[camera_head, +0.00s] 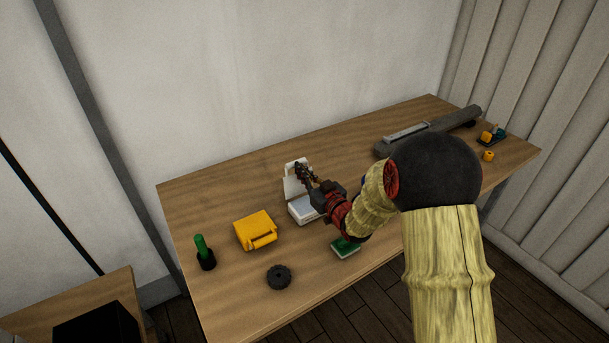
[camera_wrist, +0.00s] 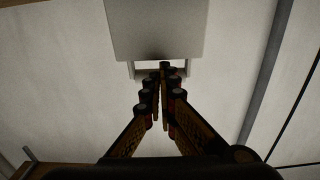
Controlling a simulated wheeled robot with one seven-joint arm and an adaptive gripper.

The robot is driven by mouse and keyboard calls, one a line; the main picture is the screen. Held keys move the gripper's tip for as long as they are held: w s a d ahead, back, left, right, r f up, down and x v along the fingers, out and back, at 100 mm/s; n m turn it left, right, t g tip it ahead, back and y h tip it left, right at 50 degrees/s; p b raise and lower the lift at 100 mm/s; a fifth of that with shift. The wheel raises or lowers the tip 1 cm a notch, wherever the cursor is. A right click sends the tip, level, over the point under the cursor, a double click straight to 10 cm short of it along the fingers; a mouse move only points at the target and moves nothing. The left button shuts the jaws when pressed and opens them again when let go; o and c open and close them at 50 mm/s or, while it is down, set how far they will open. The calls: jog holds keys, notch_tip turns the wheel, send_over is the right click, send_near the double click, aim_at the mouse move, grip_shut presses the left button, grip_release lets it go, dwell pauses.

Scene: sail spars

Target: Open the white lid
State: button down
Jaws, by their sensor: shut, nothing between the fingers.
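The white box (camera_head: 305,210) sits on the table near its middle. Its white lid (camera_head: 292,187) is raised and stands roughly upright at the back of the box, with a handle loop at its top edge. In the wrist view the lid (camera_wrist: 157,30) is a pale panel with the handle frame below it. My gripper (camera_head: 302,170) is shut and empty, with its fingertips at the lid's handle end. In the wrist view the fingertips (camera_wrist: 165,68) overlap the handle frame; I cannot tell whether they touch it. My gripper hides part of the box.
A yellow case (camera_head: 256,230) lies left of the box. A black disc (camera_head: 279,277) and a green-handled item (camera_head: 203,252) are at the front left. A green block (camera_head: 344,248) lies under my arm. A long grey object (camera_head: 430,132) lies at the back right.

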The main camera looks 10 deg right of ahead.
jog(key=v, duration=0.7)
jog(key=shift+b, duration=0.35)
jog(key=shift+r, duration=0.1)
jog(key=s+d+r+m+g+h, duration=0.2)
jog(key=s+d+r+g+h, duration=0.3)
jog(key=s+r, duration=0.35)
jog(key=s+a+g, duration=0.3)
jog(key=s, duration=1.1)
jog(key=s+a+m+g, duration=0.1)
jog(key=s+a+g, duration=0.2)
jog(key=s, duration=1.1)
jog(key=shift+s+f+m+g+h, duration=0.3)
jog(key=shift+s, duration=0.05)
